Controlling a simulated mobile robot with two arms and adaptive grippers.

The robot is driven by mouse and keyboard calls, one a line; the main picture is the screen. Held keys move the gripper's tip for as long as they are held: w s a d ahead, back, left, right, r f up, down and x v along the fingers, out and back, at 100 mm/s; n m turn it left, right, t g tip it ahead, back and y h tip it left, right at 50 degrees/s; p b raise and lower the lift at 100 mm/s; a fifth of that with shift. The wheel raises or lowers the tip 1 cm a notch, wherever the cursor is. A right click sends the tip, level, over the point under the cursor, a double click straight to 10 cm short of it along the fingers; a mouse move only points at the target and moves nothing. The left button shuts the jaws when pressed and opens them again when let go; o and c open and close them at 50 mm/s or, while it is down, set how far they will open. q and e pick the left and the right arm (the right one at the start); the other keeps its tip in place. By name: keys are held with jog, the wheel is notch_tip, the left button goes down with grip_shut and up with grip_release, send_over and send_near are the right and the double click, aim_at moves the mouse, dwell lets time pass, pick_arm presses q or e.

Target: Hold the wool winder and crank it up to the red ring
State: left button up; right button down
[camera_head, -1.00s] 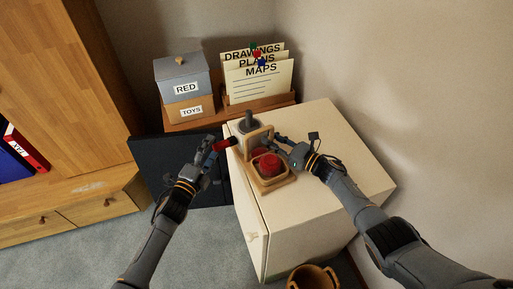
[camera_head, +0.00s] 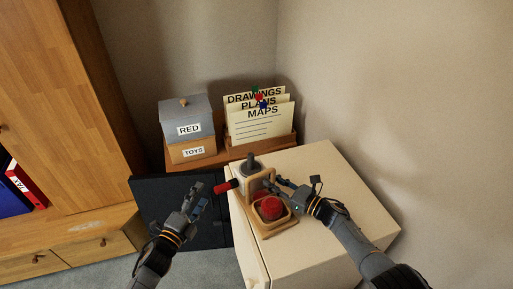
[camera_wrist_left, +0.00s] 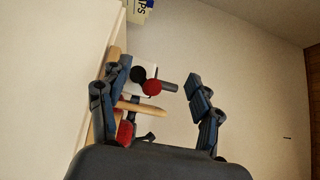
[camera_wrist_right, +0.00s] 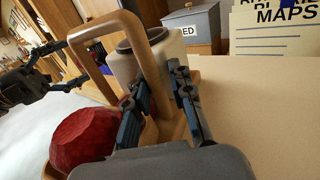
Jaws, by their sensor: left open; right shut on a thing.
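The wool winder stands on the cream cabinet, with a wooden frame (camera_head: 262,182), a pale body with a grey spindle (camera_head: 251,160), and a red wool ball (camera_head: 270,207) in its base. Its red crank handle (camera_head: 224,187) sticks out to the left; its round red end faces the left wrist view (camera_wrist_left: 152,88). My right gripper (camera_head: 284,186) is shut on the wooden frame; in the right wrist view a wooden post (camera_wrist_right: 153,75) passes between its fingers. My left gripper (camera_head: 198,194) is open and empty, left of the handle and apart from it. I cannot make out a red ring.
The cream cabinet top (camera_head: 340,205) is clear to the right of the winder. Behind it, a wooden shelf carries a grey box (camera_head: 187,117) and a card holder (camera_head: 262,118). A dark panel (camera_head: 160,180) stands left of the cabinet, behind my left gripper.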

jog(key=c, duration=1.1)
grip_release()
jog(key=v, duration=1.2)
jog(key=shift+w, duration=0.1)
